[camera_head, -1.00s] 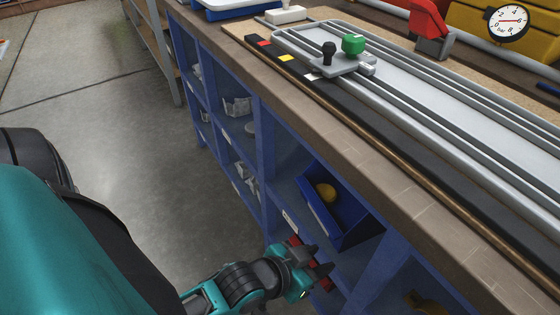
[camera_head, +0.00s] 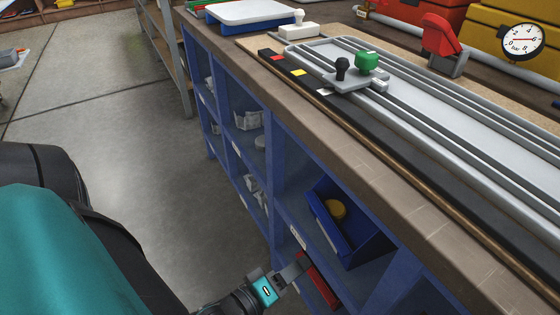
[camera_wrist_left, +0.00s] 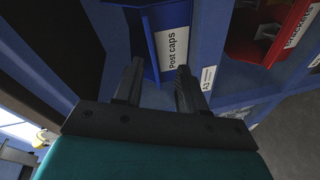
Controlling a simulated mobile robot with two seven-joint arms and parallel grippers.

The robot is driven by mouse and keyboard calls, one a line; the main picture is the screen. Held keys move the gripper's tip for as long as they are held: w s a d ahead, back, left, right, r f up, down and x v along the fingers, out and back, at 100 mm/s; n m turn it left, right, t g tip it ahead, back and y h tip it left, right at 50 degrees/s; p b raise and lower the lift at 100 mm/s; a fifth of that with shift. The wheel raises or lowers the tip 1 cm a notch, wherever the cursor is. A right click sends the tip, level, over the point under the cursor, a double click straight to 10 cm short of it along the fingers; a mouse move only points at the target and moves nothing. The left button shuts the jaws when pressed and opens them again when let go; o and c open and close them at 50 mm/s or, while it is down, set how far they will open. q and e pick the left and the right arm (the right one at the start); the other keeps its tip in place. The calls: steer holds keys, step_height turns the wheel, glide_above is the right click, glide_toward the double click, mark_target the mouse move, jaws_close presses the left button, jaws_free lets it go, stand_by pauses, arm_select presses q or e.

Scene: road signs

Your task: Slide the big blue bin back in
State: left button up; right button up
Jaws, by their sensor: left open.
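The big blue bin (camera_head: 373,249) sits in an upper compartment of the blue shelf under the bench, with a round yellow-brown piece (camera_head: 336,209) inside. In the left wrist view its blue front (camera_wrist_left: 150,45) carries a white "Post caps" label. My left gripper (camera_head: 297,268) is low in front of the shelf, below and left of the bin. In the left wrist view my left gripper (camera_wrist_left: 160,72) is open, with its two fingers apart and nothing between them. The bin's front is just beyond the fingertips; I cannot tell whether they touch. My right gripper is not in view.
A red bin (camera_head: 320,286) lies in the compartment below; a red bin labelled "Brackets" (camera_wrist_left: 262,35) shows right in the left wrist view. Blue shelf dividers (camera_head: 277,180) flank the compartments. The bench top (camera_head: 400,200) overhangs them. The floor (camera_head: 120,150) left is open.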

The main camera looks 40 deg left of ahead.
mark_target(326, 231)
arm_select(q)
steer(key=s+a+n+t, duration=0.1)
steer(key=n, duration=0.1)
steer(key=s+a+n, duration=0.1)
steer(key=n, duration=0.1)
steer(key=shift+t+y, duration=0.4)
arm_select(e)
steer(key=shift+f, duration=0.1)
arm_select(q)
steer(key=shift+w, duration=0.15)
steer(key=w+b, duration=0.1)
steer(key=w, duration=0.3)
steer(key=w+d+b, duration=0.1)
steer(key=w, duration=0.3)
steer(key=w+b, duration=0.1)
steer(key=w, duration=0.3)
steer(key=shift+w+d, duration=0.1)
steer(key=shift+d, duration=0.05)
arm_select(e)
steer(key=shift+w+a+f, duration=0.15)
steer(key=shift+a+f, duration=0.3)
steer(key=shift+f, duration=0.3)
arm_select(q)
steer(key=shift+w, duration=0.2)
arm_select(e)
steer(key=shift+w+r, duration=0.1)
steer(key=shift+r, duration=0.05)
